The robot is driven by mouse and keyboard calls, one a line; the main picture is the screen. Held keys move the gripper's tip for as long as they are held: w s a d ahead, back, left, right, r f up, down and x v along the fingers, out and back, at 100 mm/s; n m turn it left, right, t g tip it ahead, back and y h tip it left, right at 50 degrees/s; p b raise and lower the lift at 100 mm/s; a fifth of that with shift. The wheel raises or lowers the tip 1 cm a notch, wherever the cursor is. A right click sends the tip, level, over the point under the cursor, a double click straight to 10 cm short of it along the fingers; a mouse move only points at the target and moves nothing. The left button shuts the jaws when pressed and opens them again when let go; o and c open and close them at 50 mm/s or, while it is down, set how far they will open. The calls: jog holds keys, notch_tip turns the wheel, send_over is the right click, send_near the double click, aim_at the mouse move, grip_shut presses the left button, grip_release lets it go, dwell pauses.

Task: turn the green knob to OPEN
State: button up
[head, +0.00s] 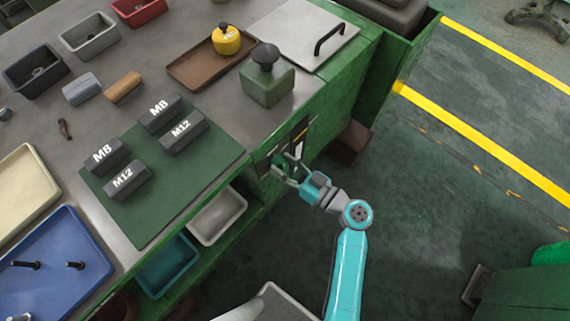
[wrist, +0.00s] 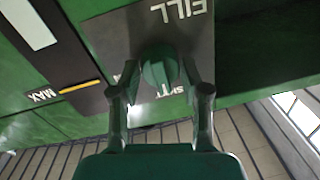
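The green knob (wrist: 160,68) sits on a dark plate (wrist: 190,45) on the green machine front. In the wrist view the plate reads FILL upside down, with a partly covered word below the knob that looks like SHUT. My gripper (wrist: 160,88) is open, one finger on each side of the knob, with a visible gap on both sides. The knob's pointing direction is hard to tell. In the head view my gripper (head: 284,168) is at the machine's front face, and it largely hides the knob there.
A gauge strip (wrist: 82,87) marked MAX with a yellow line is beside the plate. Above the front is a bench top with a green mat (head: 180,200) and a brown tray (head: 190,72). Open shelves hold a white bin (head: 217,216) and a teal bin (head: 168,268).

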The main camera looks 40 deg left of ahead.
jog(key=c, duration=0.5)
jog(key=shift+m, duration=0.4)
jog(key=shift+f+m+t+y, duration=0.1)
jog(key=shift+m+t+y, duration=0.15)
jog(key=shift+m, duration=4.15)
jog(key=shift+f+m+t+y, duration=0.15)
jog(key=shift+m+t, duration=0.2)
jog(key=shift+m, duration=4.05)
jog(key=o, duration=1.1)
